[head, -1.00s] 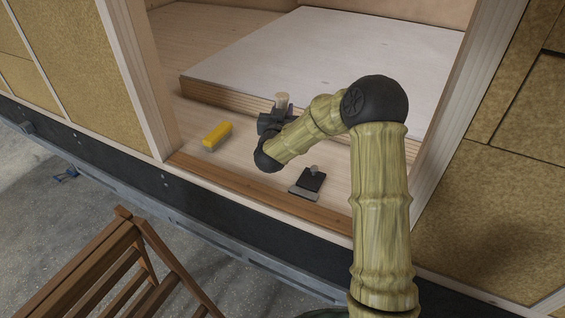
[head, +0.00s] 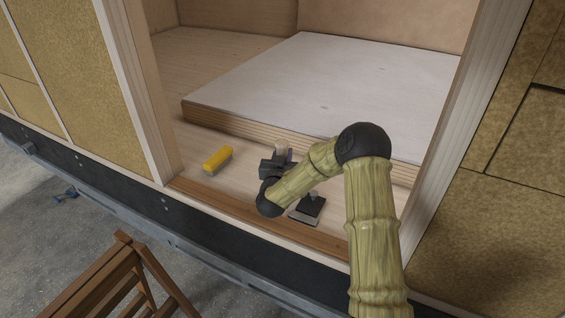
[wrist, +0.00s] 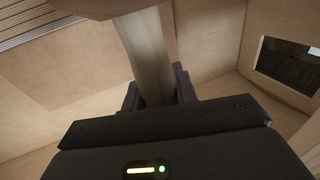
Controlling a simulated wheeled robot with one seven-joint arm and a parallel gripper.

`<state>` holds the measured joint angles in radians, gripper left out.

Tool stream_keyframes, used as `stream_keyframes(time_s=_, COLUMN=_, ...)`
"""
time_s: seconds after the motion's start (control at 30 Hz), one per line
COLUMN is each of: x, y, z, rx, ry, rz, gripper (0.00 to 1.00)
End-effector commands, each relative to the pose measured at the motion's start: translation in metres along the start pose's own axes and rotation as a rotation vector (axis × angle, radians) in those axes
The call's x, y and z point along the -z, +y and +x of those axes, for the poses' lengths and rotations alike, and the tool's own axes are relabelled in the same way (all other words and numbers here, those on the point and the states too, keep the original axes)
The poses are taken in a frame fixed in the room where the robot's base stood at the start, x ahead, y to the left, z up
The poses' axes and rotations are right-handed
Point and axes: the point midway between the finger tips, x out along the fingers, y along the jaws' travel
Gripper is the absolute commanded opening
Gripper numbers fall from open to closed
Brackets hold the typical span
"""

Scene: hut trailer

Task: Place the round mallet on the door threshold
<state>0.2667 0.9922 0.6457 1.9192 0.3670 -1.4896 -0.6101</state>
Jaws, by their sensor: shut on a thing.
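The round mallet (wrist: 150,55) is upright in my gripper (wrist: 157,92). Its pale wooden handle runs up between the dark fingers, and part of its wider wooden end shows at the top of the wrist view. In the head view only a short pale piece of the mallet (head: 281,147) shows above my gripper (head: 280,161). The door threshold (head: 235,204) is a brown wooden strip along the front of the doorway. My gripper is over the pale floor just behind that strip, shut on the mallet. Whether the mallet's lower end touches the floor is hidden.
A yellow brush (head: 217,159) lies left of my gripper. A dark scraper-like tool (head: 309,207) lies to the right, close to my arm. A raised white-topped platform (head: 330,85) stands behind. Door posts bound both sides. A wooden chair or ladder (head: 125,270) stands outside at lower left.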

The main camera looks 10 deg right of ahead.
Motion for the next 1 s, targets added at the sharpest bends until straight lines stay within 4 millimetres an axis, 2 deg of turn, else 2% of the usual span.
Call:
stream_keyframes(time_s=0.2, x=-0.026, y=0.000, z=-0.001, rx=0.000, ry=-0.001, rz=0.001, gripper=0.00)
stream_keyframes(time_s=0.63, x=-0.033, y=0.000, z=-0.001, rx=0.000, ry=0.003, rz=0.000, gripper=0.00)
stream_keyframes(time_s=0.67, x=-0.034, y=0.000, z=-0.001, rx=0.000, ry=0.000, rz=0.000, gripper=0.30)
stream_keyframes(time_s=0.77, x=-0.034, y=0.000, z=-0.001, rx=0.000, ry=-0.001, rz=0.000, gripper=0.50)
stream_keyframes(time_s=1.0, x=-0.034, y=0.000, z=-0.001, rx=0.000, ry=-0.001, rz=0.000, gripper=0.50)
